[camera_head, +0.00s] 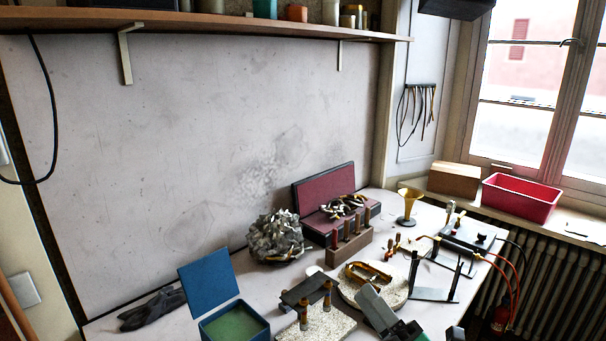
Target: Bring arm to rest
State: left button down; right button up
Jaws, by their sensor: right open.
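My right gripper (378,308) shows at the bottom of the head view, coming in from the lower edge, with grey and green parts. It is open, and I see nothing held in it. It is in front of a round pale board (350,293) that bears a brass horn part (368,273). From this angle I cannot tell whether it touches anything. My left gripper is not in view.
On the workbench (165,322) stand an open blue box (235,325), a speckled block (318,328) with brass pieces, a grey crumpled heap (276,238), a wooden rack (348,248), a brass funnel (409,206) and a dark stand (435,281). A red bin (520,198) sits on the sill.

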jog(key=s+d+f+m+g+h, duration=0.2)
jog(key=d+f+m+h, duration=1.2)
jog(key=m, duration=0.7)
jog(key=s+a+f+m+g+h, duration=0.15)
jog(key=s+f+m+g, duration=0.55)
jog(key=s+f+g, duration=0.9)
jog(key=s+a+f+t, duration=0.1)
jog(key=s+f, duration=0.2)
jog(key=f, duration=1.3)
jog(key=s+f+t, duration=0.1)
jog(key=s+f, duration=0.2)
jog(key=f, duration=1.4)
jog(key=s+d+f+g, duration=0.1)
jog(key=s+d+f, duration=0.2)
jog(key=s+f, duration=1.5)
jog(key=shift+s+d+f, duration=0.15)
jog(key=shift+s+f, duration=0.2)
jog(key=shift+f, duration=0.35)
jog(key=shift+s+d+f, duration=0.1)
jog(key=shift+s, duration=0.2)
jog(key=shift+c, duration=0.6)
jog(key=shift+s, duration=0.1)
